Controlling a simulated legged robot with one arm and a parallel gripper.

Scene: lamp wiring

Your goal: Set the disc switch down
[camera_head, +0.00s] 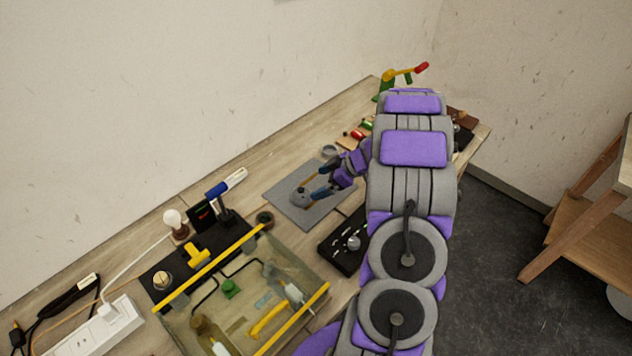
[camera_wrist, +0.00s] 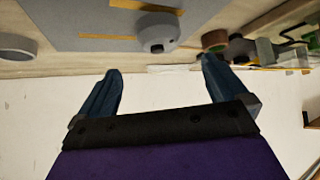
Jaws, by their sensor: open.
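The disc switch (camera_head: 299,198), a small round light-grey body, rests on the grey mat (camera_head: 284,190) near its left part. In the wrist view the disc switch (camera_wrist: 157,32) sits on the mat close to its edge, beyond the fingertips. My gripper (camera_head: 318,184) is just to the right of the disc switch, low over the mat. In the wrist view its two blue fingers (camera_wrist: 160,64) are spread apart with nothing between them. They appear clear of the switch. The exact gap to the mat cannot be told.
Yellow strips (camera_wrist: 145,6) mark the mat. A grey ring (camera_head: 330,151) lies by its far edge. A black tray (camera_head: 345,240) of small parts is in front. A yellow-edged clear bin (camera_head: 240,290), a bulb (camera_head: 173,218) and a power strip (camera_head: 100,330) are to the left.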

